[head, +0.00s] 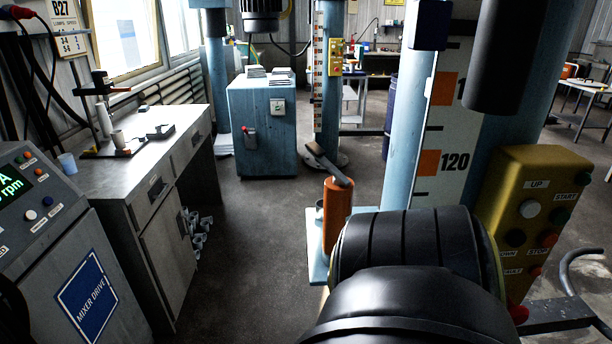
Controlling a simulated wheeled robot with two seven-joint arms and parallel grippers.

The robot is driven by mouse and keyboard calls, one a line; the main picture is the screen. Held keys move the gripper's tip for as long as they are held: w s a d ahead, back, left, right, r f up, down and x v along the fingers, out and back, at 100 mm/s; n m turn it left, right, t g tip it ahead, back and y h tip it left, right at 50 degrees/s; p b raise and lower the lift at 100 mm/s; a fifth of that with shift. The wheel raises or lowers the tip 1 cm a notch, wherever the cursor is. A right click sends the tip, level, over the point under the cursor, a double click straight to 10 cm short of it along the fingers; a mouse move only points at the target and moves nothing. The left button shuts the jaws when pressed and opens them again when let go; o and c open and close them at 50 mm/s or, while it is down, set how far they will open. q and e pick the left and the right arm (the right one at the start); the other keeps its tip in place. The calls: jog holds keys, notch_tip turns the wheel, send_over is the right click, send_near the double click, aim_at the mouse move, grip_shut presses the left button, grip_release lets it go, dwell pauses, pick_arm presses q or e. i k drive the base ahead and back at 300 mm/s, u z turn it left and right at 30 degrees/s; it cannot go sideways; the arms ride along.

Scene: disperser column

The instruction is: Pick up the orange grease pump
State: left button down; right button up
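The orange grease pump (337,213) is an upright orange cylinder with a grey lever-like handle slanting up to the left from its top. It stands at a light blue ledge (316,245) in the middle of the head view. Its lower right side is hidden behind a large black rounded arm part of mine in the foreground. Neither gripper shows. I cannot tell from this view whether anything of mine touches the pump.
A grey workbench (150,178) with small items stands left, behind a mixer drive console (50,235). Blue columns with scales and a yellow button panel (537,215) stand right. A blue cabinet (262,130) stands further back. The floor between bench and pump is clear.

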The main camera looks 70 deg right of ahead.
aim_at(338, 199)
jog(key=i, duration=0.95)
jog(key=z, duration=2.35)
